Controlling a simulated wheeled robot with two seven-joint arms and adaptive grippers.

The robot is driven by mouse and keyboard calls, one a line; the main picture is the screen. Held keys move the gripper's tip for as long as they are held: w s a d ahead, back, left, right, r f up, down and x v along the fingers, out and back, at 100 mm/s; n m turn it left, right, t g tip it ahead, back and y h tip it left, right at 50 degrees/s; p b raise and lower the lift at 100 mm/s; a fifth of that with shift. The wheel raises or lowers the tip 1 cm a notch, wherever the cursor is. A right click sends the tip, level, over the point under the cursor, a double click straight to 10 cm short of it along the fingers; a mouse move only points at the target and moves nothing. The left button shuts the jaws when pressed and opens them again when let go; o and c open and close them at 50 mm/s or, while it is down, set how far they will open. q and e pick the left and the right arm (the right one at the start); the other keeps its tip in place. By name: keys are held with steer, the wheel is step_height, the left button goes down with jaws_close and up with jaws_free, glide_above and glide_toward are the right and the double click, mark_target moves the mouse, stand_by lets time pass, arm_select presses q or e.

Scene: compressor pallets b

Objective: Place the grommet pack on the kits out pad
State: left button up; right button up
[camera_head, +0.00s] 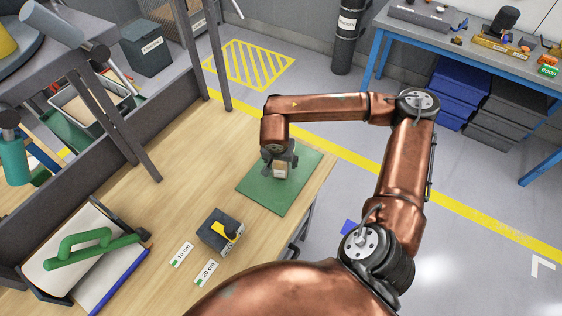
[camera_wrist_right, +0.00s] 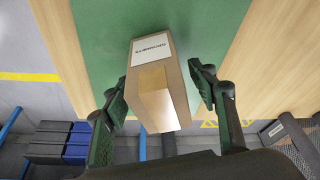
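The grommet pack (camera_head: 281,169) is a small cardboard box on the green pad (camera_head: 262,197). In the right wrist view the grommet pack (camera_wrist_right: 160,92) has a white label and stands over the green pad (camera_wrist_right: 97,38). I see no lettering on the pad that names it. My right gripper (camera_head: 280,160) points down at the pack. In the right wrist view its two fingers (camera_wrist_right: 158,88) straddle the pack, with a narrow gap at the right finger; the left finger is very near or touching. My left gripper is not in view.
A dark block with a yellow part (camera_head: 220,232) and two small size cards (camera_head: 206,273) lie on the wooden bench (camera_head: 170,150). Grey posts rise along the bench's back. Bench around the pad is clear.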

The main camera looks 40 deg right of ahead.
steer(key=shift+a+r, duration=0.1)
steer(key=shift+r, duration=0.45)
steer(key=p+v, duration=0.1)
steer(key=v, duration=1)
